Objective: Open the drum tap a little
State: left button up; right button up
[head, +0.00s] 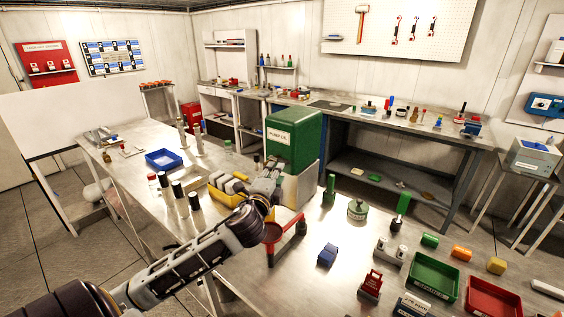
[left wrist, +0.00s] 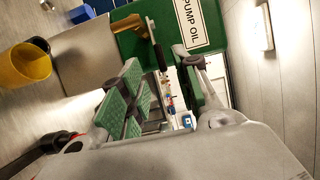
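The green drum (head: 293,138), labelled PUMP OIL, stands on a light block on the steel bench. Its green face (left wrist: 215,14) fills the top of the left wrist view. A small brass and dark fitting (left wrist: 153,42), which looks like the drum tap, sticks out of that face. My left gripper (head: 267,177) is in front of the drum's lower left side. In the left wrist view my left gripper (left wrist: 158,68) has its green-padded fingers apart, with the fitting just beyond the gap. I cannot tell whether a finger touches it. My right gripper is out of view.
A red stand (head: 276,232) is just below my left gripper. A yellow bin (head: 213,196) and white bottles with black caps stand left of it. A blue tray (head: 163,160) lies farther back. Green and red trays crowd the right front.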

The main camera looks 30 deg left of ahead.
aim_at(282, 159)
pick_arm(q)
jog(key=x, duration=0.8)
jog(key=shift+w+a+f, duration=0.1)
jog(key=shift+w+a, duration=0.05)
jog(key=shift+w, duration=0.3)
grip_shut()
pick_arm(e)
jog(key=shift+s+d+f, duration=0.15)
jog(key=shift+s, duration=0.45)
